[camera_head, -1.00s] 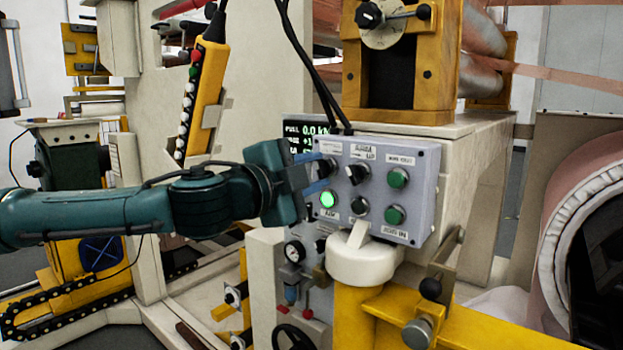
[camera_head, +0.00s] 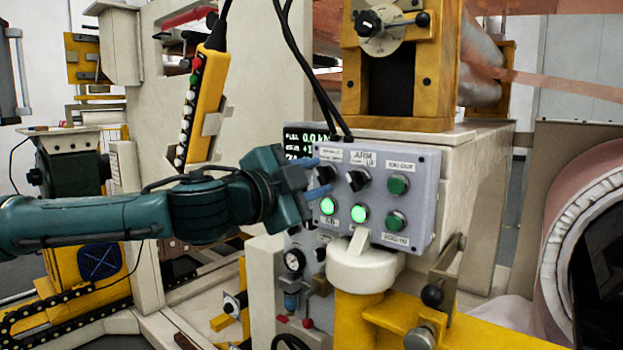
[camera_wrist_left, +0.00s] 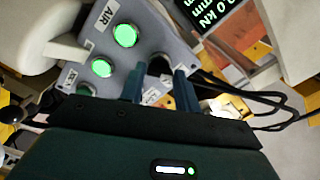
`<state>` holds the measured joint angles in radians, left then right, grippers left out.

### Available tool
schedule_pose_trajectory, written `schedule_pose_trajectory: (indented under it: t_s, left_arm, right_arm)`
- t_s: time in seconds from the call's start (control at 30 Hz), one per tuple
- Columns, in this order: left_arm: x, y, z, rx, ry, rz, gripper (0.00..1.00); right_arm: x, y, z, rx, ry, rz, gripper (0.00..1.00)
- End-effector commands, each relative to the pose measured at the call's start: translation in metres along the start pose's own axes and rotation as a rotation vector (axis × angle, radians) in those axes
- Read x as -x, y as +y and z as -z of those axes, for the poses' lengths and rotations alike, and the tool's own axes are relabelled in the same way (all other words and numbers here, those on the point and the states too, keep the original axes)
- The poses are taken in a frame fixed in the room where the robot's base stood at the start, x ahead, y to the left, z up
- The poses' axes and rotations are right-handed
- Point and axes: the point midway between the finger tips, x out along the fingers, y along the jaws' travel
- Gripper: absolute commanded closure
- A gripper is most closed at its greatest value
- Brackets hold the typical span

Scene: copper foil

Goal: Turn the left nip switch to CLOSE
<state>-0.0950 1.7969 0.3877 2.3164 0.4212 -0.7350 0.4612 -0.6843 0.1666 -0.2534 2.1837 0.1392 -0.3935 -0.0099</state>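A grey control box (camera_head: 424,215) carries two black rotary switches in its top row. The left switch (camera_head: 325,172) is partly hidden by my left gripper, and its label is too small to read. My left gripper (camera_head: 322,176) is at this switch with its two blue fingers spread apart, one above and one below. In the left wrist view, the dark knob (camera_wrist_left: 160,64) shows between and just beyond the fingertips; contact is unclear. The middle switch (camera_head: 357,180) sits under a label reading ARM. My right gripper is not in view.
Two lit green buttons (camera_head: 359,213) are below the switches, and darker green buttons (camera_head: 397,185) are at the right. A white-capped post (camera_head: 365,270) stands close below the box. Black cables (camera_head: 318,90) hang above it. A yellow pendant (camera_head: 205,100) hangs at the left.

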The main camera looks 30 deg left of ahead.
Motion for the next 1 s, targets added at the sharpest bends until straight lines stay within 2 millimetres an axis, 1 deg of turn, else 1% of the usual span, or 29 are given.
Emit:
schedule_pose_trajectory:
  t_s: [0.03,0.2,0.23,0.47,0.57,0.77,0.87,0.9,1.0]
  left_arm:
    - [0.0,0.0,0.0,0.0,0.0,0.0,0.64]
    - [0.0,0.0,0.0,-0.001,0.001,0.0,0.5]
    - [0.0,0.0,0.0,-0.001,0.001,0.0,0.49]
    - [0.001,0.0,0.0,-0.001,0.001,0.0,0.49]
    - [0.004,-0.002,0.0,0.002,0.0,0.004,0.49]
    - [0.019,-0.004,-0.001,0.007,-0.001,0.009,0.49]
    - [0.029,-0.001,0.003,0.005,0.009,0.004,0.49]
    - [0.033,-0.001,0.0,0.011,0.004,0.011,0.49]
    - [0.042,-0.002,-0.001,0.013,0.0,0.015,0.49]
  right_arm:
    - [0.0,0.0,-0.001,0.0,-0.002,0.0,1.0]
    - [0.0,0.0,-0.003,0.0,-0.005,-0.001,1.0]
    - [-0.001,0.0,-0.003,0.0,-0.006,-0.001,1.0]
    - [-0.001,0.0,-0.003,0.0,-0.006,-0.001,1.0]
    - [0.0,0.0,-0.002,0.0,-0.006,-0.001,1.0]
    - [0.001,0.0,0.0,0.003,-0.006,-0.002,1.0]
    - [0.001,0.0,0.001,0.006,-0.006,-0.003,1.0]
    - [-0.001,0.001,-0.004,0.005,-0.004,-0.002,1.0]
    - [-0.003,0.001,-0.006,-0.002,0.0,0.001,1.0]
